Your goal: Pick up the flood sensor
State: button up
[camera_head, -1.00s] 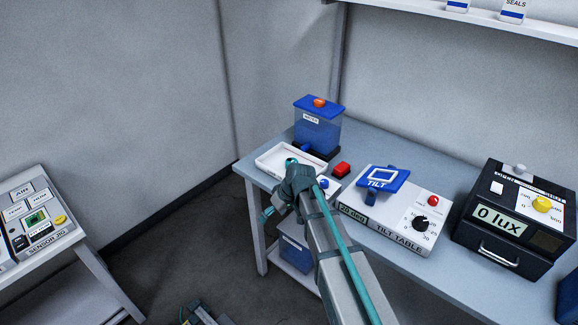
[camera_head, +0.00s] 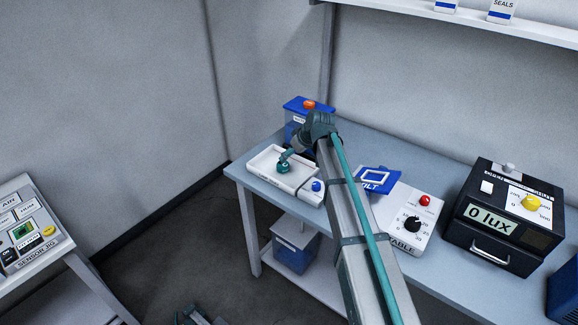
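A small teal round object (camera_head: 283,168), which looks like the flood sensor, lies in the shallow white tray (camera_head: 262,171) at the left end of the workbench. My gripper (camera_head: 286,158) reaches down into the tray from above right, with its tip at or just over the object. At this size I cannot tell whether it touches the object or whether its fingers are open or shut.
A blue-lidded water tank (camera_head: 292,104) stands behind my wrist. A white unit with a blue button (camera_head: 316,186) adjoins the tray. My arm crosses the tilt table (camera_head: 405,240). The 0 lux box (camera_head: 488,222) stands right; a sensor jig (camera_head: 38,247) is at far left.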

aim_at(283, 165)
jog(key=p+x, duration=0.1)
jog(key=x, duration=0.3)
jog(key=shift+a+f, duration=0.15)
jog(key=shift+a, duration=0.1)
jog(key=shift+p+x, duration=1.5)
jog(key=shift+x, duration=1.35)
jog(key=shift+d, duration=0.15)
jog(key=c, duration=1.4)
